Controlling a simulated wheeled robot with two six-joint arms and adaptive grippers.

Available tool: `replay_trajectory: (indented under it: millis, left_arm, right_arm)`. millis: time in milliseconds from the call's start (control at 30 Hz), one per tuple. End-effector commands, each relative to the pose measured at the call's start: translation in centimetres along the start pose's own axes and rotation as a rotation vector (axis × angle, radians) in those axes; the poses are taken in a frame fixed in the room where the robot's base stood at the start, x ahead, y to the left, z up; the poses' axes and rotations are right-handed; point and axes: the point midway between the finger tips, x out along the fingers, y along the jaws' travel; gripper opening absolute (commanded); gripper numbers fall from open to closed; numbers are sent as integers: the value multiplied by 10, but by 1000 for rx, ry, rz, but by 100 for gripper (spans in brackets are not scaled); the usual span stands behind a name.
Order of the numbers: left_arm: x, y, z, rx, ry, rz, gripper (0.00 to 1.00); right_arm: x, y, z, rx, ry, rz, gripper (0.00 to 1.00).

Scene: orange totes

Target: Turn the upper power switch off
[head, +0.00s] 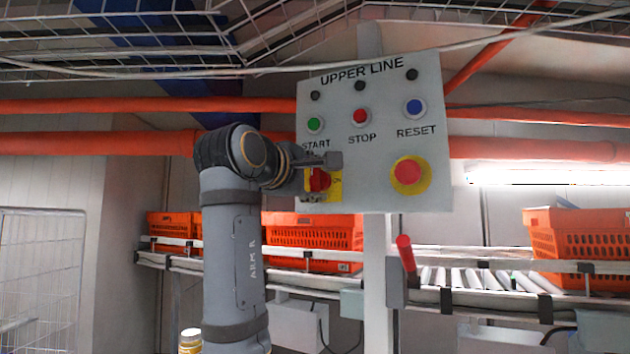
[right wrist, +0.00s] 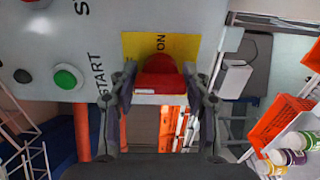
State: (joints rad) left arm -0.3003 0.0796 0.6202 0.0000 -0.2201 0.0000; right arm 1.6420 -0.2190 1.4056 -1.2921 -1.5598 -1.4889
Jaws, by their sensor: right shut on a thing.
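The upper control panel (head: 375,130), a pale grey box labelled UPPER LINE, stands on a post. At its lower left is the red power switch (head: 318,181) on a yellow plate (head: 336,186). My right gripper (head: 321,179) is at this switch, one finger above it and one below. In the right wrist view my right gripper (right wrist: 160,80) is shut on the red switch knob (right wrist: 158,72). The word ON shows on the yellow plate (right wrist: 135,44) beside the knob. The knob's exact angle is hard to tell. My left gripper is not in view.
The panel also has a green START button (head: 315,125), red STOP button (head: 360,117), blue RESET button (head: 414,107) and a red emergency button (head: 408,172). A red-handled lever (head: 405,252) stands below. Orange totes (head: 585,240) sit on roller conveyors behind.

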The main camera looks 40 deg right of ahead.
Motion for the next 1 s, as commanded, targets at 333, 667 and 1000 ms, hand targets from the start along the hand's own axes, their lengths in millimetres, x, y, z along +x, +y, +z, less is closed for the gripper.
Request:
replay_trajectory:
  millis: [333, 667, 1000]
  left_arm:
    - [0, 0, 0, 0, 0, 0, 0]
    - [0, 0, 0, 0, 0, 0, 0]
    - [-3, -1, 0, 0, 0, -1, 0]
  right_arm:
    - [0, 2, 0, -1, 0, 5, 51]
    - [0, 1, 0, -1, 0, 2, 72]
    - [0, 1, 0, 35, 1, 1, 72]
